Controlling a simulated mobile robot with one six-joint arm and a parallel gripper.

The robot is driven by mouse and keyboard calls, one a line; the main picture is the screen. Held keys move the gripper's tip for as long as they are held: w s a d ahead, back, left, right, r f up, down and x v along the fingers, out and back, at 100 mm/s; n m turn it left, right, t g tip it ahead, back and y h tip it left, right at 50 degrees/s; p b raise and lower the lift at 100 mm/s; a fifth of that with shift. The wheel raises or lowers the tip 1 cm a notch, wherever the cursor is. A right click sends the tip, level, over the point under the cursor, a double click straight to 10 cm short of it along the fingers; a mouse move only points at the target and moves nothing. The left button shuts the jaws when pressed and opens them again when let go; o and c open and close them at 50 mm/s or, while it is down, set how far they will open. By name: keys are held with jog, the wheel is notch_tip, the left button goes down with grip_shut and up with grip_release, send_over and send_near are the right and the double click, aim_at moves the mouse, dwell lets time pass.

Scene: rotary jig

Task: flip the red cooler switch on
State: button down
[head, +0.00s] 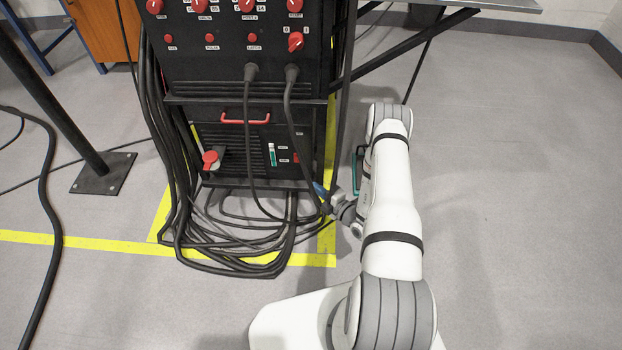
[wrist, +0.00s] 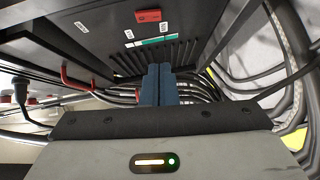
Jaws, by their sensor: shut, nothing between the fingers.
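The red cooler switch (head: 296,158) is a small red rocker on the lower black unit in the head view, right of the green level gauge (head: 272,154). In the wrist view the red switch (wrist: 148,15) is near the top edge, with white labels beside it. My gripper (head: 319,188) is low at the right front corner of the unit. Its blue fingers (wrist: 158,72) are shut and empty, pointing at the panel's slotted vents. They appear apart from the switch. I cannot tell which way the switch is tipped.
Thick black cables (head: 270,110) hang down the cabinet front and coil on the floor beneath the unit. A red handle (head: 245,118) sits above the switch. A red round knob (head: 211,158) is at left. The floor on the right is clear.

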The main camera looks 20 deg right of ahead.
jog(key=b, duration=0.3)
send_near(294, 161)
jog(key=w+a, duration=0.1)
jog(key=a, duration=0.3)
jog(key=shift+w+d+f+b, duration=0.1)
jog(key=shift+w+d+b, duration=0.2)
jog(key=shift+w, duration=0.4)
jog(key=shift+w+d+f+b, duration=0.1)
jog(key=shift+w+d+b, duration=0.15)
jog(key=shift+w, duration=0.4)
jog(key=shift+w+d+f+b, duration=0.1)
jog(key=shift+w+d+b, duration=0.15)
jog(key=shift+w, duration=0.45)
